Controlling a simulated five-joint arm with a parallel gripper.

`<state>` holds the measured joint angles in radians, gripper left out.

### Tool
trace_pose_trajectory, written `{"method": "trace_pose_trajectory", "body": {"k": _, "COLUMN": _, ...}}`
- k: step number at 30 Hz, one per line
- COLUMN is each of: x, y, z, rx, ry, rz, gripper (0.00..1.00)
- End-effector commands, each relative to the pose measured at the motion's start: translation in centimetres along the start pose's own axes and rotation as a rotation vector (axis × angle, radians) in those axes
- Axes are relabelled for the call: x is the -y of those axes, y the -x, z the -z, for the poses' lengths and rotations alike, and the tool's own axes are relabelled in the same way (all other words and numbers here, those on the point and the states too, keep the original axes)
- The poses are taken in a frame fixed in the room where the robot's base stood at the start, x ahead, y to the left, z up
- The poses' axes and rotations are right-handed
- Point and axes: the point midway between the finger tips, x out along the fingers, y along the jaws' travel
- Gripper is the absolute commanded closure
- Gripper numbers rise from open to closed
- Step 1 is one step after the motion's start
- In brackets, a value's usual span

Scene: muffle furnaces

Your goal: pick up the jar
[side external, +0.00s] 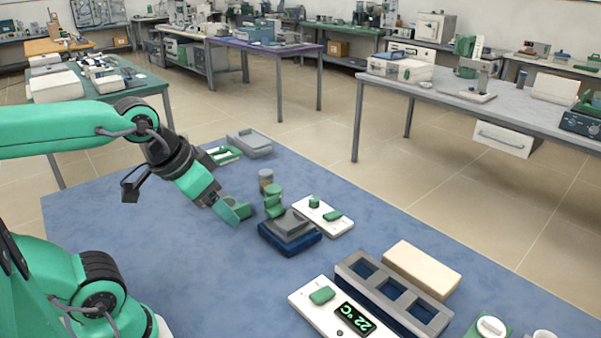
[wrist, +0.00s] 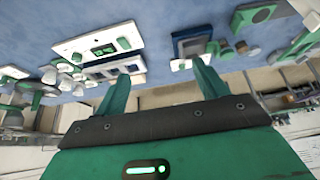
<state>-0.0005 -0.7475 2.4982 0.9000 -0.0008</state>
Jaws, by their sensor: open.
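A small grey-brown cylinder (side external: 265,179), which looks like the jar, stands upright on the blue mat (side external: 170,260) in the side view. Small green pieces (side external: 274,205) stand just in front of it. My gripper (side external: 236,212) is low over the mat, to the left of these and apart from the grey-brown cylinder. In the wrist view my gripper (wrist: 160,68) shows two spread green fingers with nothing held between them. Several small round pieces (wrist: 227,53) lie beyond the right finger there; I cannot tell which is the jar.
A dark blue block with a grey stepped top (side external: 290,230) stands right of my gripper, beside a white plate with green parts (side external: 323,215). A grey three-well rack (side external: 392,290), a beige block (side external: 421,269) and a 22 °C display unit (side external: 335,312) are at front right. The mat's left is clear.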

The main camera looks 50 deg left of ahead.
Motion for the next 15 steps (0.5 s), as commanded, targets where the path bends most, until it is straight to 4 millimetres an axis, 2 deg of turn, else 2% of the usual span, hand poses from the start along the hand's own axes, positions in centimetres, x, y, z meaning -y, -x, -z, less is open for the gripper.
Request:
{"method": "trace_pose_trajectory", "body": {"k": 8, "x": 0.6, "y": -0.2, "z": 1.8, "rx": 0.029, "ry": 0.041, "rz": 0.011, "gripper": 0.28}}
{"method": "trace_pose_trajectory", "body": {"k": 15, "x": 2.0, "y": -1.1, "z": 5.5, "rx": 0.085, "ry": 0.125, "rz": 0.034, "gripper": 0.28}}
